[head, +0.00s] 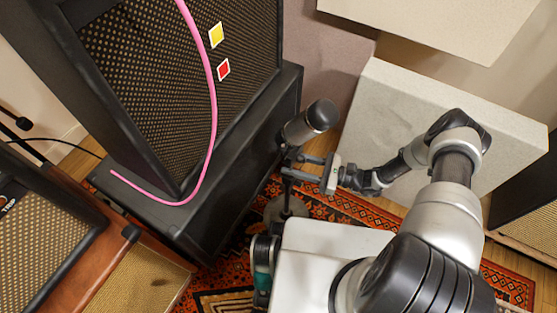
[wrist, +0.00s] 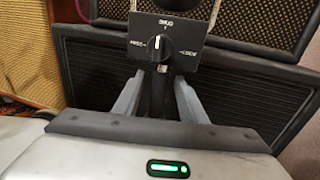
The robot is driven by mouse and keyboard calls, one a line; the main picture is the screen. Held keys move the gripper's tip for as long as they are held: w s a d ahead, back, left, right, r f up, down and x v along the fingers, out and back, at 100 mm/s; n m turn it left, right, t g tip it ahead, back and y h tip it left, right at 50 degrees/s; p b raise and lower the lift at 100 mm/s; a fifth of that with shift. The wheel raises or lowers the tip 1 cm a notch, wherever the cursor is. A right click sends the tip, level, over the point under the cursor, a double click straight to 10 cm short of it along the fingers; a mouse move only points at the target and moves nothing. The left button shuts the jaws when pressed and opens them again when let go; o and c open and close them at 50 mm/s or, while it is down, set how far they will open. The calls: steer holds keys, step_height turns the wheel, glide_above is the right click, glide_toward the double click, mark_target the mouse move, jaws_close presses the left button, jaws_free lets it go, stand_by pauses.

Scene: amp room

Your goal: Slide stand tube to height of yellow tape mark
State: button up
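A stand with a dark microphone-like head (head: 312,119) on top rises from a round base (head: 283,208) in front of the black amp. In the wrist view its dark tube (wrist: 160,97) stands between my fingers. A black control box (wrist: 165,42) with a round knob sits above; I read FREE at left and LOCK at right, and the pointer points up, between them. My gripper (head: 292,165) reaches the stand from the right, fingers apart on either side of the tube. Whether they touch it is unclear.
A large black amp (head: 150,90) stands on a lower black cabinet (head: 240,165), with a pink cable (head: 212,110) hanging over them. A pale panel (head: 400,120) is behind my arm. Smaller amps (head: 40,230) are at lower left, and a patterned rug (head: 400,215) covers the floor.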

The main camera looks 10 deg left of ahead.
steer(key=a, duration=0.5)
steer(key=shift+w, duration=0.3)
jaws_close()
